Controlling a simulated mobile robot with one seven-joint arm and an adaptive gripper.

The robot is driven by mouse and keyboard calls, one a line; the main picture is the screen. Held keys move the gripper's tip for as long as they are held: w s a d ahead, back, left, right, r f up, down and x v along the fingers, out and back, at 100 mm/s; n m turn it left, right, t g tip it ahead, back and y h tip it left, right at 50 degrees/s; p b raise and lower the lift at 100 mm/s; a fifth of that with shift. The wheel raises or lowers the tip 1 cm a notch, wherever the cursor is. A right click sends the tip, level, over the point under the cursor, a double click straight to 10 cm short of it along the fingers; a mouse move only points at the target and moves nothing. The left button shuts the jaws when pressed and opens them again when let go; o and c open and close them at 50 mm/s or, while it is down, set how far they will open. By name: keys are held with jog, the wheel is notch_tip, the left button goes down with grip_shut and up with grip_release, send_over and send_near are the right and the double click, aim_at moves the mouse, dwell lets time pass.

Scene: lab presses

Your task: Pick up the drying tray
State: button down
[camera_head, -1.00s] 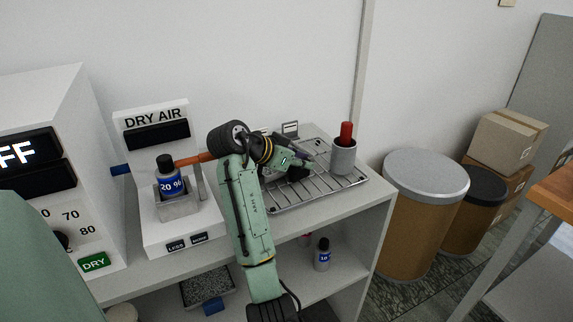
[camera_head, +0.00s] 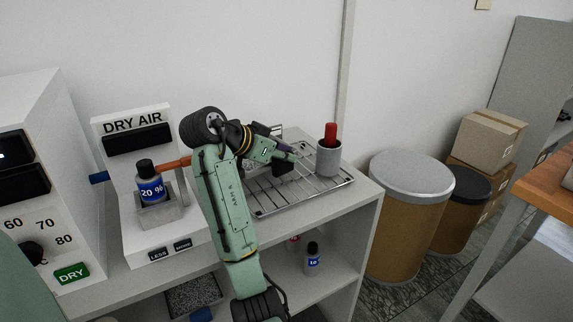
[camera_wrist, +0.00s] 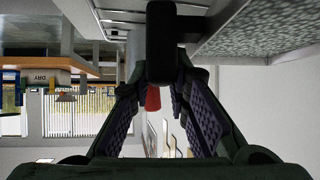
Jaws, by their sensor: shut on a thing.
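My gripper (camera_head: 282,162) is over the rack's back left part, pointing right towards the cup. In the wrist view my gripper (camera_wrist: 160,75) is shut on a dark upright block (camera_wrist: 161,38). I cannot tell if this block is part of the rack. The rack's wires (camera_wrist: 125,18) show at the top there. My arm hides the rack's left side.
The dry air unit (camera_head: 125,205) holds a 20 % bottle (camera_head: 150,186) left of my arm. A speckled tray (camera_head: 193,293) and a small bottle (camera_head: 312,260) are on the lower shelf. Drums (camera_head: 412,220), boxes (camera_head: 490,140) and a wooden table (camera_head: 548,190) stand at right.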

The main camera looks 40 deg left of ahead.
jog(key=s+d, duration=0.2)
jog(key=s, duration=0.4)
jog(key=s+d+r+b, duration=0.1)
jog(key=s+d, duration=0.1)
jog(key=s, duration=0.5)
jog(key=shift+s+d+b, duration=0.3)
